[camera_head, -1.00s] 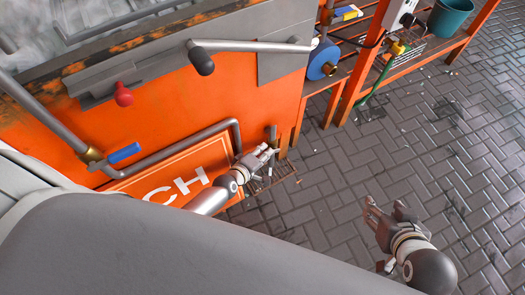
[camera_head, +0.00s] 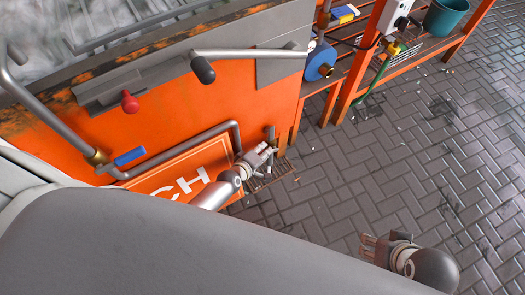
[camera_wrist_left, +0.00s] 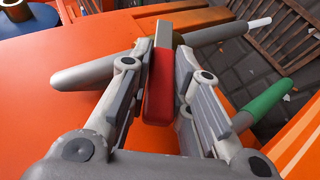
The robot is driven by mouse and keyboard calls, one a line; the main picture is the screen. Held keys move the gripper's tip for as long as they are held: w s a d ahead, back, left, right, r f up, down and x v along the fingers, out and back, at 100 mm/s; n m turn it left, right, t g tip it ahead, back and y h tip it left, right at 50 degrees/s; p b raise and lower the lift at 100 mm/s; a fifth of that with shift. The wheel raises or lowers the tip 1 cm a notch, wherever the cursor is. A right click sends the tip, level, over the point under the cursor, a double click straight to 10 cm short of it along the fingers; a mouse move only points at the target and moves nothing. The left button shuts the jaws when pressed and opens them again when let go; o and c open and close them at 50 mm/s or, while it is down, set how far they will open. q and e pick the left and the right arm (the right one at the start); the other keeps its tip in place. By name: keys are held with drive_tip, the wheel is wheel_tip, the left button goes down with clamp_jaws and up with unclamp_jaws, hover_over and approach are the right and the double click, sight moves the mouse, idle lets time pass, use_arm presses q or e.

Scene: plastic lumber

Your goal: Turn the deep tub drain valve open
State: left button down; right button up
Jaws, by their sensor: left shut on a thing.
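My left gripper (camera_head: 268,152) is low at the front of the orange tub (camera_head: 195,112), beside a short upright pipe. In the left wrist view, its two fingers (camera_wrist_left: 160,85) are shut around a red valve handle (camera_wrist_left: 158,98), which runs lengthwise between them. In the head view this handle is hidden by the gripper. A green handle (camera_wrist_left: 265,97) lies just right of the fingers. My right gripper (camera_head: 368,247) hangs over the paving at the lower right, away from the tub; its finger gap is unclear.
Higher on the tub are a red knob (camera_head: 130,102), a blue-handled valve (camera_head: 130,155) and a grey pipe with a black-ended lever (camera_head: 203,70). An orange rack (camera_head: 345,95) stands at the right. The paved floor (camera_head: 420,160) is mostly open.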

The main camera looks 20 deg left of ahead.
idle(0.3)
use_arm(q)
drive_tip(key=c, duration=1.3)
unclamp_jaws()
drive_tip(key=shift+v, duration=6)
drive_tip(key=shift+r, duration=0.1)
